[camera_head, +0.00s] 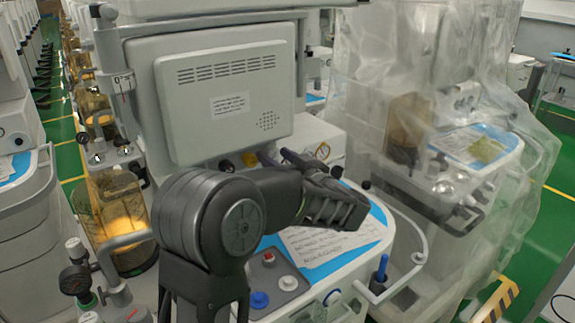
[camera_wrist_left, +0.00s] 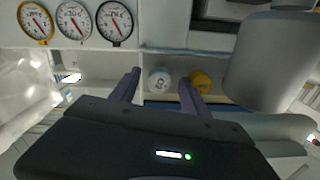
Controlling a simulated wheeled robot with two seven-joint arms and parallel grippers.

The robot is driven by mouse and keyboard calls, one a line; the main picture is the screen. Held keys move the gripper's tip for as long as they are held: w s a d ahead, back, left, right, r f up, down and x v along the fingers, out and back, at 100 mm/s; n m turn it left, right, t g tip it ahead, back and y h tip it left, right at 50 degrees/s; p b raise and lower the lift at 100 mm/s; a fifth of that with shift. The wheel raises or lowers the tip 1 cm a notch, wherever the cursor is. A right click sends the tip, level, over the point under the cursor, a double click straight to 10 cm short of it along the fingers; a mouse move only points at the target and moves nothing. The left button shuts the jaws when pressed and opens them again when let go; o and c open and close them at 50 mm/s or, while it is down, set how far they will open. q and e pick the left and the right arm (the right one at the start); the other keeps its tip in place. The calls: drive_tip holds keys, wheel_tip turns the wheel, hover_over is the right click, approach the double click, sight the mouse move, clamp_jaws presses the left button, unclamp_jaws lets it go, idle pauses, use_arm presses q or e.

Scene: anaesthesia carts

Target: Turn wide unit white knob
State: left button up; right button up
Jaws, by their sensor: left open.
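A round white knob (camera_wrist_left: 160,80) shows on the machine's front panel in the left wrist view, beside a yellow knob (camera_wrist_left: 201,82). My left gripper (camera_wrist_left: 159,84) is open, with one finger on each side of the white knob in the picture; I see no clear contact. The yellow knob (camera_head: 250,161) shows just left of the fingers there. My right gripper is in neither view.
The monitor (camera_head: 222,95) hangs just above my fingers. Dial gauges (camera_wrist_left: 73,20) sit on the same panel. Below my wrist is a worktop with a paper sheet (camera_head: 312,243) and a small block with red, white and blue knobs (camera_head: 283,283). A plastic-covered machine (camera_head: 440,130) stands at right.

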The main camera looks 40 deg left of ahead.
use_arm(q)
drive_tip(key=shift+v, duration=1.05)
drive_tip(key=v, duration=0.5)
drive_tip(key=shift+d+p, duration=0.2)
drive_tip(key=shift+p, duration=0.15)
